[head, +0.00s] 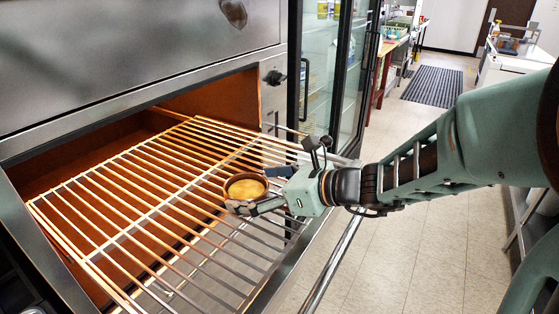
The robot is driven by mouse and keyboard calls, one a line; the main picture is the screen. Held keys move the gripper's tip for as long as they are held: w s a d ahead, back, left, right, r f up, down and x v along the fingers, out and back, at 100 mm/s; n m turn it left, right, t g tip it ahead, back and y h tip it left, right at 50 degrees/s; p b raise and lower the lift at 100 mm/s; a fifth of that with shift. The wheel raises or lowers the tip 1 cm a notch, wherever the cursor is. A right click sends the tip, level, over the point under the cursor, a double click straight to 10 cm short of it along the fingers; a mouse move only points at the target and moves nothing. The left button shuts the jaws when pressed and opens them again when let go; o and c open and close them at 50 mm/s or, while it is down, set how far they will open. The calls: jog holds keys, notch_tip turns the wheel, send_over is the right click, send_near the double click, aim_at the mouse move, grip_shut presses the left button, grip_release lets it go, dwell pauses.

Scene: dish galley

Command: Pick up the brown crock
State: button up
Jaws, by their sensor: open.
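The brown crock (246,178) is a small round brown dish with a yellow filling. It sits upright on the wire rack (148,215) near the rack's right side. My gripper (258,189) reaches in from the right, low over the rack. Its jaws are open, with one dark finger on the near side of the crock and the other at the far right side. The crock appears to be between or just ahead of the fingers; I cannot tell whether they touch it. The gripper hides part of the crock's right side.
The rack sticks out of an open oven (217,100) with metal walls. A glass-door fridge (322,75) stands behind my gripper. A long metal handle bar (335,262) runs along the near right. Tiled floor (400,255) lies open to the right, with a dark mat (433,86) farther back.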

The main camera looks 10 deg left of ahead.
jog(key=shift+w+a+f, duration=0.2)
jog(key=shift+a, duration=0.25)
jog(key=c, duration=1.7)
jog(key=shift+o, duration=0.2)
jog(key=shift+r, duration=0.1)
